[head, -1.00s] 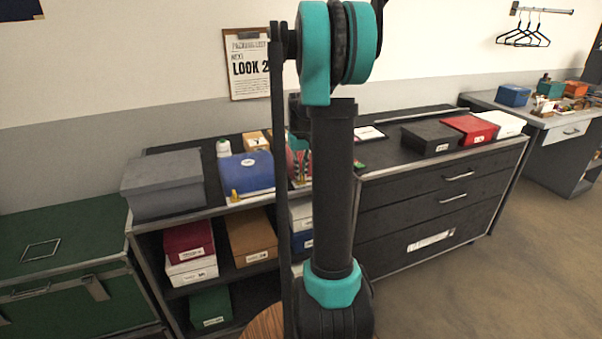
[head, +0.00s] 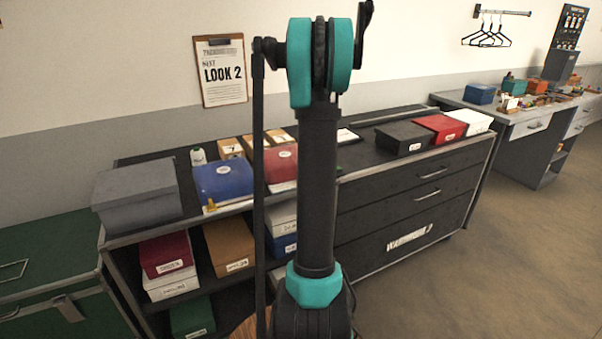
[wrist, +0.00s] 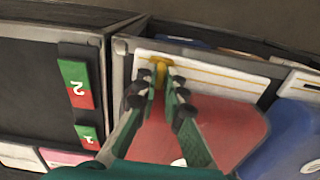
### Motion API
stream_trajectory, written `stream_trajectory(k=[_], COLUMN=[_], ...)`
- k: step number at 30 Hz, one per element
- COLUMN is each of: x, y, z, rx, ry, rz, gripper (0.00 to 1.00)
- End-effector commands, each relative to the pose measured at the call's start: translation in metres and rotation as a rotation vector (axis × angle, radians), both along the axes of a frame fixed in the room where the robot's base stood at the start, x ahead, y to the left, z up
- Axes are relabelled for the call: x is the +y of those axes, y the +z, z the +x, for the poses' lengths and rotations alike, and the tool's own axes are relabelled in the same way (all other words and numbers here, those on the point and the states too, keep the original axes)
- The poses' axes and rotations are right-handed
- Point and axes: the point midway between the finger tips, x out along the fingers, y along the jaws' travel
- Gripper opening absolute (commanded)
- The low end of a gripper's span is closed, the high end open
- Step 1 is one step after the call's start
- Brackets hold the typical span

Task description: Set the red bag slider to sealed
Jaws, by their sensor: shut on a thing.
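The red bag (head: 282,160) lies on the black counter top, right of the blue bag (head: 223,180); my arm covers part of it in the head view. In the wrist view the red bag (wrist: 225,128) lies below a white strip with a yellow line (wrist: 215,74). A yellow slider (wrist: 160,66) sits near the strip's left end in that view. My gripper (wrist: 161,82) is shut on the slider, a fingertip on each side. In the head view my gripper is hidden behind my arm. Any marking for sealed is not readable.
A grey box (head: 138,190) stands left of the bags. Small tan boxes (head: 230,148) and a white bottle (head: 198,156) stand behind. Black (head: 402,138), red (head: 441,128) and white (head: 474,121) boxes stand right. Red-green number tags (wrist: 76,84) lie beside the strip in the wrist view.

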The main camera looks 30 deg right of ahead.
Motion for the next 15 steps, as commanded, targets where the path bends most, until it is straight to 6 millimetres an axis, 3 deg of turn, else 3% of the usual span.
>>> stream_trajectory(k=[5,14,15], x=[-0.0109,-0.0119,-0.0119], y=[0.0000,0.0001,0.0001], z=[-0.0003,-0.0004,-0.0004], rx=[0.000,0.000,0.000], ry=[0.000,-0.001,-0.001], rz=[0.000,-0.001,-0.001], gripper=[0.00,0.00,0.10])
